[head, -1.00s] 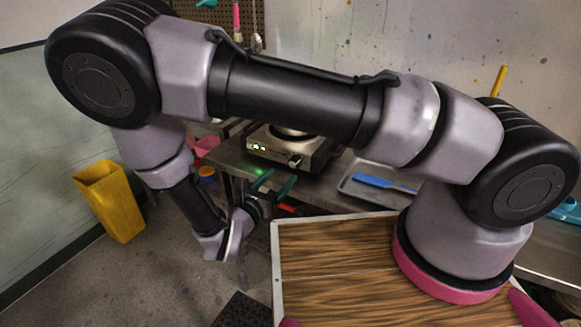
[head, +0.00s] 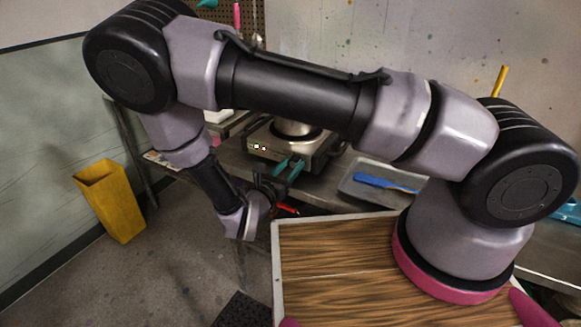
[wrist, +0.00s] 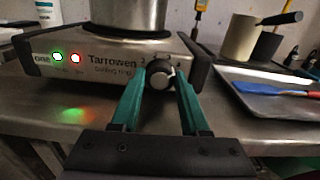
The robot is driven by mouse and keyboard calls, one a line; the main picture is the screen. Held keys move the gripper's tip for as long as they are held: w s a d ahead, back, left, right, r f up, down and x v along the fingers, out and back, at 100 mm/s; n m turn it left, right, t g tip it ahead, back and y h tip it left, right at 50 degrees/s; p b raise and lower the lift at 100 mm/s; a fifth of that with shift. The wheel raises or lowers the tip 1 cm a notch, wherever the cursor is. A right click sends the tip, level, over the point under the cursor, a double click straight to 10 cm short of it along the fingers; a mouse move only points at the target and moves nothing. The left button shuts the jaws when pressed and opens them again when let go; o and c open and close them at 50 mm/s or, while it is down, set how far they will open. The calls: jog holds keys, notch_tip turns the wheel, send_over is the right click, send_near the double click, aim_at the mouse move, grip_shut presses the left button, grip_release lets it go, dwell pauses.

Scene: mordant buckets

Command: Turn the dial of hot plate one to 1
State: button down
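Hot plate one (head: 262,136) stands on the steel bench, marked "one" and "Tarrowen" on its front in the wrist view (wrist: 100,62). Its round dial (wrist: 160,76) is on the right of the front, with small marks around it; which mark it points at is too small to tell. My gripper (head: 289,165) is in front of the plate, and its teal fingers also show in the wrist view (wrist: 160,92). The fingers are open, one on each side of the dial, with narrow gaps visible. In the head view the dial is hidden behind the gripper.
A metal pot (wrist: 130,14) sits on the plate. Green and red lights (wrist: 66,58) glow on its front. To the right is a tray (head: 352,188) with a blue spatula (head: 384,182). A yellow bin (head: 110,200) stands on the floor at left.

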jog(key=shift+n, duration=0.3)
jog(key=n, duration=0.4)
jog(key=shift+n, duration=0.3)
jog(key=n, duration=0.5)
jog(key=shift+a, duration=0.1)
jog(key=n, duration=0.6)
jog(key=shift+f, duration=0.1)
jog(key=n, duration=0.5)
jog(key=shift+f, duration=0.1)
jog(key=shift+c, duration=2)
grip_release()
